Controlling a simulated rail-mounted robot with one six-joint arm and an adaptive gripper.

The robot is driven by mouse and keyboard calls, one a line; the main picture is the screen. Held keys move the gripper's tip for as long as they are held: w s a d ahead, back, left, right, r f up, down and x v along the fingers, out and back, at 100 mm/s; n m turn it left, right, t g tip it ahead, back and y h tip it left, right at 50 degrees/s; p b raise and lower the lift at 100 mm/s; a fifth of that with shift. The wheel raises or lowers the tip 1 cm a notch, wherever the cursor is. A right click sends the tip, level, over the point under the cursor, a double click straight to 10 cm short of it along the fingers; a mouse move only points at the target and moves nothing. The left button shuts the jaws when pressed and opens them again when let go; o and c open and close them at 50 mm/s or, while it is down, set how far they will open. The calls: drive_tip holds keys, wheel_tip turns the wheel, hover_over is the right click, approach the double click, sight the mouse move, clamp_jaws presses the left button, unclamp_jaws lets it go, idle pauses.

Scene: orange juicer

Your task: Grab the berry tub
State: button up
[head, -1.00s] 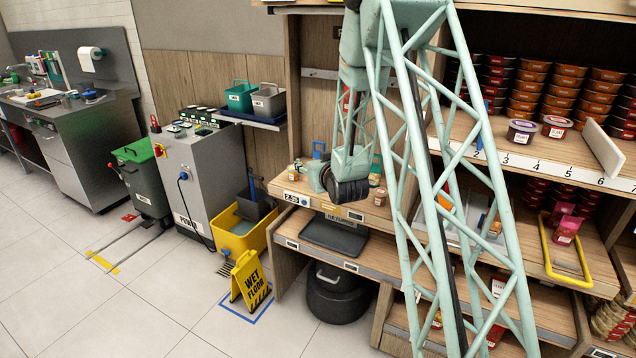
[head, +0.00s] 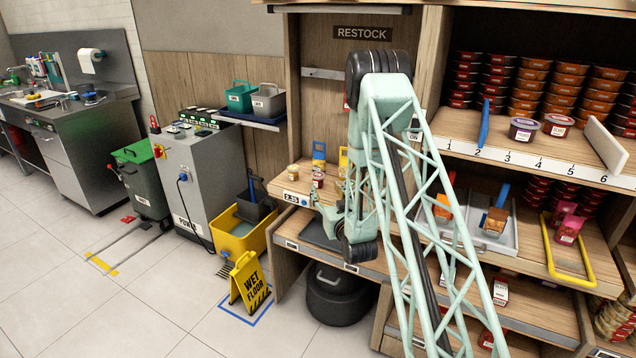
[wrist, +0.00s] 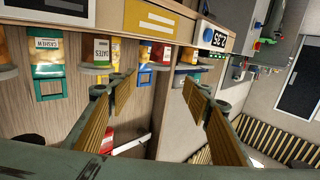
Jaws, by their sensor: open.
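Two lidded tubs stand apart on the numbered right shelf in the head view: a dark tub with a purple lid (head: 522,130) near number 3 and a red-lidded tub (head: 557,125) near number 4. Their labels are too small to read, so I cannot tell which is the berry tub. My gripper (head: 318,203) is at the left bay's counter edge, well left of both tubs. In the wrist view my gripper (wrist: 157,88) is open, with nothing between its fingers. No such tub shows clearly in the wrist view.
Stacked red tubs (head: 475,80) and orange tubs (head: 565,80) fill the shelf behind. A blue divider (head: 483,124) and a white divider (head: 604,146) stand on it. Bags and jars sit near the price tag (wrist: 214,37). A wet floor sign (head: 250,283) stands left.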

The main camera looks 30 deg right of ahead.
sight(320, 179)
drive_tip(key=shift+s+d+f, duration=0.15)
drive_tip(key=shift+f, duration=0.2)
drive_tip(key=shift+s+d+f, duration=0.1)
drive_tip(key=shift+f, duration=0.25)
drive_tip(key=shift+w, duration=0.15)
drive_tip(key=shift+w+d+b, duration=0.2)
drive_tip(key=shift+w+d, duration=0.05)
drive_tip(key=shift+w, duration=1.1)
drive_tip(key=shift+w+d+b, duration=0.2)
drive_tip(key=shift+w+d, duration=0.1)
drive_tip(key=shift+w, duration=1.05)
drive_tip(key=shift+w+d+b, duration=0.2)
drive_tip(key=shift+w+d, duration=0.05)
drive_tip(key=shift+w, duration=1.1)
drive_tip(key=shift+w, duration=0.15)
drive_tip(key=shift+w+d+r+b, duration=0.1)
drive_tip(key=shift+w+d+b, duration=0.2)
drive_tip(key=shift+w, duration=0.9)
drive_tip(key=shift+w+d+r+b, duration=0.1)
drive_tip(key=shift+w+b, duration=0.25)
drive_tip(key=shift+w, duration=0.85)
drive_tip(key=c, duration=0.8)
